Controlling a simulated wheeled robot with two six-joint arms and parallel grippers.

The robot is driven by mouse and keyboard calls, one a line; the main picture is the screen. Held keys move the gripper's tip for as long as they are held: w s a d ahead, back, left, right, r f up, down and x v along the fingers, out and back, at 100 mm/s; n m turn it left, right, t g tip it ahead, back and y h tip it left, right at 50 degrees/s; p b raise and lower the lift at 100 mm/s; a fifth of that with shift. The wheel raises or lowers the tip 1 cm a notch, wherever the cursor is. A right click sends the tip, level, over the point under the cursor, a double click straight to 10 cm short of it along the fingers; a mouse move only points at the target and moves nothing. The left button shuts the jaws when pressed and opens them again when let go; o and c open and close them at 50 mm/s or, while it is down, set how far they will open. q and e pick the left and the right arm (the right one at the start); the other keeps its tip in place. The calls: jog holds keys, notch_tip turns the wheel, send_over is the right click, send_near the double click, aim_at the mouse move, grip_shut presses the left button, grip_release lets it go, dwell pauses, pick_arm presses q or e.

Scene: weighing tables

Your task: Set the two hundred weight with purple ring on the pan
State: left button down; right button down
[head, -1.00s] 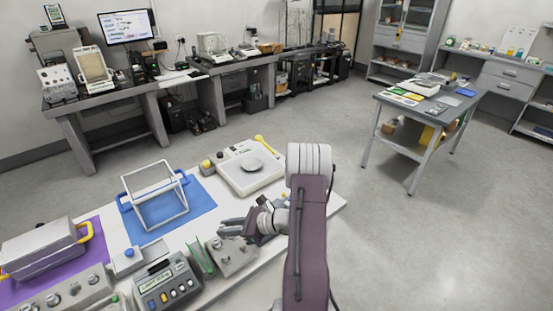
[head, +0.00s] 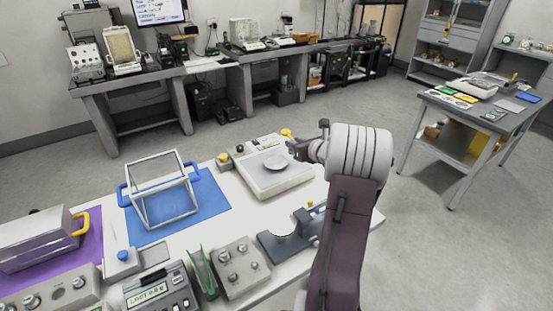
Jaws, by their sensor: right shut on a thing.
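I see no purple ring in this view. A grey block (head: 238,268) with several silver knobbed weights stands in front of the balance. My left gripper is not in view.
A wire frame with blue handles (head: 163,190) is on a blue mat (head: 213,205). A grey meter (head: 157,290) and a metal case (head: 38,240) are to the left. A small yellow piece (head: 287,133) lies behind the pan.

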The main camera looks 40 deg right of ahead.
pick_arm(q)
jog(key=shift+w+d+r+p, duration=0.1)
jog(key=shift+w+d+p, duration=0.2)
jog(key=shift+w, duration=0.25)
pick_arm(e)
jog(key=x, duration=0.3)
jog(key=a+f+x, duration=0.1)
jog(key=x, duration=0.3)
jog(key=f+x, duration=0.1)
jog(key=x, duration=0.3)
jog(key=shift+a+f, duration=0.1)
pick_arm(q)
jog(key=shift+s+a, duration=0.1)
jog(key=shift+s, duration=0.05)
pick_arm(e)
jog(key=shift+w+f, duration=0.1)
jog(key=shift+w, duration=0.05)
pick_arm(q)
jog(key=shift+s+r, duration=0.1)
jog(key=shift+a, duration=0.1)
pick_arm(e)
jog(key=shift+a+f, duration=0.1)
jog(key=shift+f, duration=0.05)
notch_tip(320, 180, down, 3)
jog(key=shift+f, duration=0.1)
jog(key=shift+w+f, duration=0.1)
jog(key=shift+f, duration=0.2)
